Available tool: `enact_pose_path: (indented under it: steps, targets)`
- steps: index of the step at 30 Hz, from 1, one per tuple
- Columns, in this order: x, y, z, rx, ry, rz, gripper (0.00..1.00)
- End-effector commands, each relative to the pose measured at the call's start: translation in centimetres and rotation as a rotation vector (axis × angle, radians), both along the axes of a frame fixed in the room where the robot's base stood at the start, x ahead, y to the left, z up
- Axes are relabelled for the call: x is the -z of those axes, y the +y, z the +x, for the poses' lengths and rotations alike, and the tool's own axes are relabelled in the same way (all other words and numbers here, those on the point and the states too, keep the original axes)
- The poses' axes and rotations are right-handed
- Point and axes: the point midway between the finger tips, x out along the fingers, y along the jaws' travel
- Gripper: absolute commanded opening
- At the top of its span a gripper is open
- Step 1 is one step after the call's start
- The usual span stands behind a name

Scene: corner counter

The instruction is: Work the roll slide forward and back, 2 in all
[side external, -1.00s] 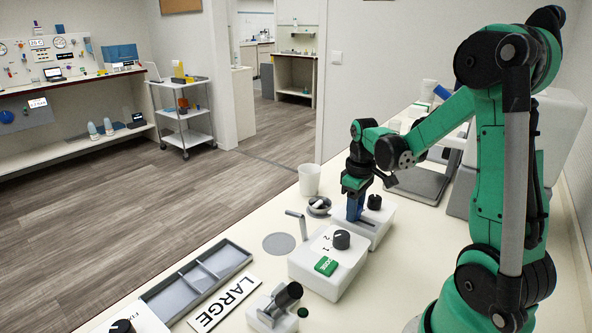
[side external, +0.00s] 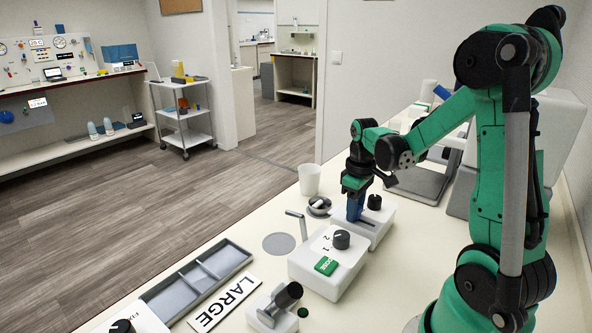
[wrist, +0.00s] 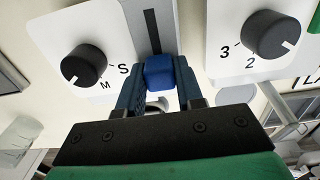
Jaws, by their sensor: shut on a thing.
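The slide is a blue knob (wrist: 158,72) in a dark slot on a white box (side external: 381,228). In the wrist view the slot runs on from the knob toward the top of the picture. My gripper (wrist: 158,75) is shut on the blue knob, one finger on each side. In the side view my gripper (side external: 355,209) points straight down at the left end of the box, and its fingers largely hide the knob. A black dial (wrist: 84,65) marked S and M sits on the same box.
A white box (side external: 318,268) with a numbered black dial (side external: 341,239) and a green button (side external: 327,266) stands close in front. A divided grey tray (side external: 197,280) lies further front.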

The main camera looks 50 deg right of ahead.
Motion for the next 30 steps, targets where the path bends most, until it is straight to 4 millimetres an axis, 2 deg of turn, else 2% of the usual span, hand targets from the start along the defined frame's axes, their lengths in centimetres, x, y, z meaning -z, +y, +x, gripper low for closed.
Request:
enact_pose_path:
  steps: [14,17,23,30]
  targets:
    - [0.0,0.2,0.0,-0.002,0.001,0.006,0.00]
    - [-0.1,0.1,-0.8,0.001,0.001,0.006,0.00]
    - [-0.1,0.1,-4.0,0.002,0.002,0.006,0.00]
    - [0.0,0.1,-4.5,-0.001,0.006,0.005,0.00]
